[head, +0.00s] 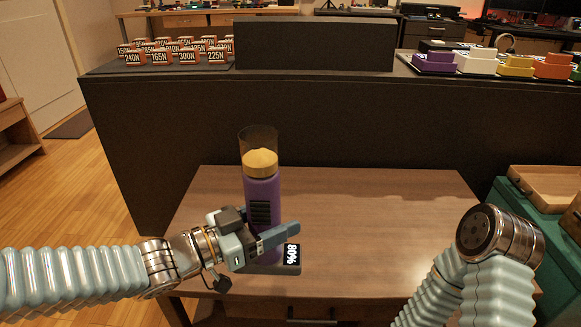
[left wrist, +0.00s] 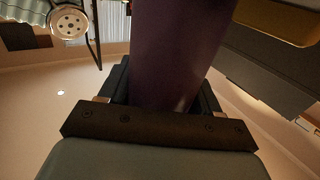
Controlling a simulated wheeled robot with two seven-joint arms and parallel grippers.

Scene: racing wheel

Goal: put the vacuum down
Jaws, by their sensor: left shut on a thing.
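The vacuum is a purple upright cylinder (head: 262,190) with a clear top holding yellow material. In the left wrist view the purple body (left wrist: 175,50) rises between the fingers. The gripper hides the vacuum's lower end, so I cannot tell whether it touches the base or table. My right arm shows at the right, but its gripper fingers are not visible.
A dark counter (head: 330,120) stands behind the table, with orange number-marked boxes (head: 187,56) at left and colored boxes (head: 476,62) at right. A green cabinet (head: 530,220) stands right of the table. The table's middle and right are clear.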

